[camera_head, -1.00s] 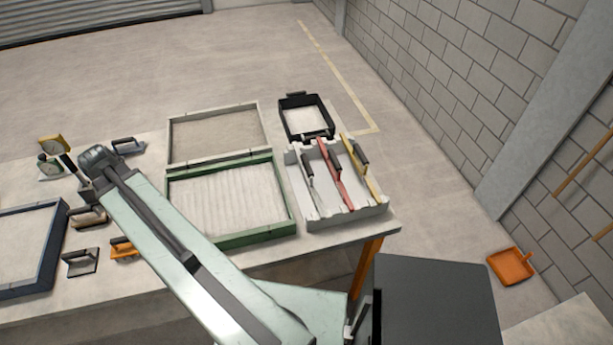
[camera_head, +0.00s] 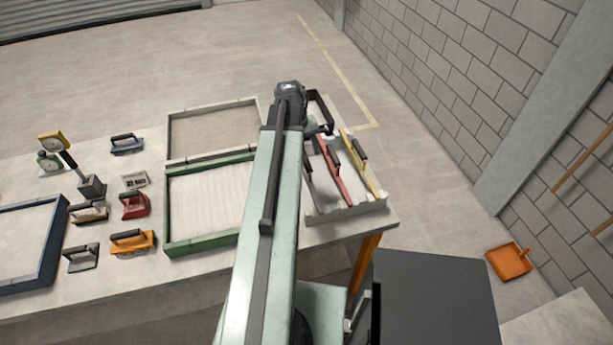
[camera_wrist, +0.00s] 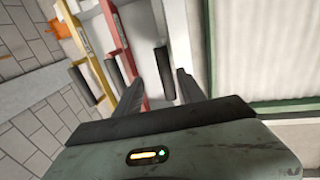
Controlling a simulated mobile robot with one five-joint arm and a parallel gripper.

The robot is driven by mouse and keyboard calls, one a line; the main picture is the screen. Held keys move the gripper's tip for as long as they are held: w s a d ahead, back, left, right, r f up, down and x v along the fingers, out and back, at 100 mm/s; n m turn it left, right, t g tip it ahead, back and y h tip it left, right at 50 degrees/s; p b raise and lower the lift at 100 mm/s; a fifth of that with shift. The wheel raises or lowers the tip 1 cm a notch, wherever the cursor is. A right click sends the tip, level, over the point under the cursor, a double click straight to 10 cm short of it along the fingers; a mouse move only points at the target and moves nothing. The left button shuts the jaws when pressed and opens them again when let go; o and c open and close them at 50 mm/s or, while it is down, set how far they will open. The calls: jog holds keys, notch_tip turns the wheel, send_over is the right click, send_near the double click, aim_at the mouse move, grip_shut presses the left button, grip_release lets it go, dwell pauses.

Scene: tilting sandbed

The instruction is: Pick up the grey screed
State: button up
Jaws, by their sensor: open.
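The grey screed (camera_head: 314,197) lies in the white rack (camera_head: 348,213), left of the red screed (camera_head: 333,170) and the yellow screed (camera_head: 372,180). My arm partly covers the rack's left side in the head view. In the wrist view the grey screed's dark handle (camera_wrist: 165,72) shows between and beyond my fingertips. My gripper (camera_wrist: 159,78) is open and empty, with its fingers pointing toward the rack. I cannot tell how high it is above the handle. The red screed (camera_wrist: 115,30) and yellow screed (camera_wrist: 92,55) also show left of it.
A green-framed sandbed (camera_head: 205,243) borders the rack on the left, with a pale-framed bed (camera_head: 210,104) behind. Several floats and a scale (camera_head: 50,160) stand at left. An orange dustpan (camera_head: 508,260) is at right.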

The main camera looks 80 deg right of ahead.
aim_at(307, 160)
jog(key=f+b, duration=0.1)
jog(key=f, duration=0.1)
jog(key=f+b, duration=0.4)
jog(key=shift+s+d+f, duration=0.15)
jog(key=shift+d+f, duration=0.05)
jog(key=shift+d, duration=0.05)
jog(key=shift+r, duration=0.2)
grip_shut()
